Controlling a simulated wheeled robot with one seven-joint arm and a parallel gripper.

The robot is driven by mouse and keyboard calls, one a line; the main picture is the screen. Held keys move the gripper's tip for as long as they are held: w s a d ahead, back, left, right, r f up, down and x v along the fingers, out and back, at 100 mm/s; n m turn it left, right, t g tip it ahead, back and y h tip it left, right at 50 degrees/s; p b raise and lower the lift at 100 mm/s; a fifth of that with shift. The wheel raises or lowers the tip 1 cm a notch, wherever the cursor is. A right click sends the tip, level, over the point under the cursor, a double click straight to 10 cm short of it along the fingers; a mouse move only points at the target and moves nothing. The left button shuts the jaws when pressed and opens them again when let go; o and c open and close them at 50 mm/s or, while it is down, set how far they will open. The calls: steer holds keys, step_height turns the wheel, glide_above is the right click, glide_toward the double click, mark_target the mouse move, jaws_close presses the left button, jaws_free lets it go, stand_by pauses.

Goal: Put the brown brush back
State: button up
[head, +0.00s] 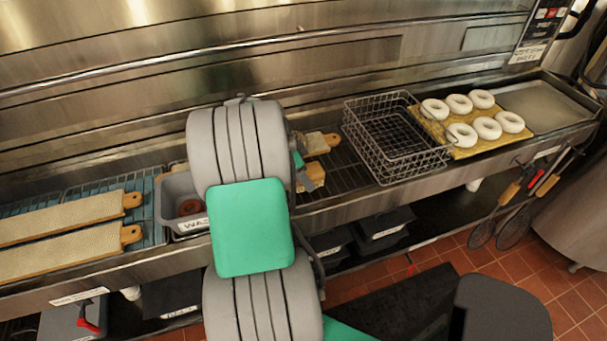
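Two small wooden-looking items, which look like brushes, lie on the wire rack just right of my arm in the head view. The upper one (318,144) is tan with a short handle pointing right. The lower one (312,177) is a golden-brown block, partly hidden by my arm. I cannot tell which is the brown brush. My gripper (298,160) is mostly hidden behind my arm; only a small grey and teal part shows beside these items. Its fingertips are hidden, so I cannot see whether it holds anything.
A grey labelled bin (180,205) with a brown ring inside stands left of my arm. Two long boards (65,250) lie farther left. A wire basket (390,135) and a board of white bagels (465,150) are to the right. Utensils (510,195) hang from the counter's front.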

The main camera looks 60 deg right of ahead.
steer(key=o, duration=0.3)
steer(key=shift+r, duration=0.1)
steer(key=b+v, duration=0.1)
steer(key=v, duration=1.1)
steer(key=shift+r, duration=0.1)
steer(key=w+a+r+n+t, duration=0.1)
steer(key=w+a+n+t, duration=0.1)
steer(key=w+a+n, duration=0.4)
steer(key=w+a+r+n+t, duration=0.15)
steer(key=a+n, duration=0.25)
steer(key=a, duration=0.4)
steer(key=w+a+n+t, duration=0.2)
steer(key=w+a+n, duration=0.3)
steer(key=a, duration=0.3)
steer(key=s+a+n+y, duration=0.1)
steer(key=a+n, duration=0.3)
steer(key=a, duration=0.2)
steer(key=a+f+n+t+y, duration=0.1)
steer(key=a+n, duration=0.3)
steer(key=a, duration=0.2)
steer(key=s+a+f+n+y, duration=0.1)
steer(key=a+n, duration=0.3)
steer(key=a, duration=0.2)
steer(key=shift+s+a+f+t, duration=0.15)
steer(key=shift+s+f+t, duration=0.05)
steer(key=shift+s+t, duration=0.15)
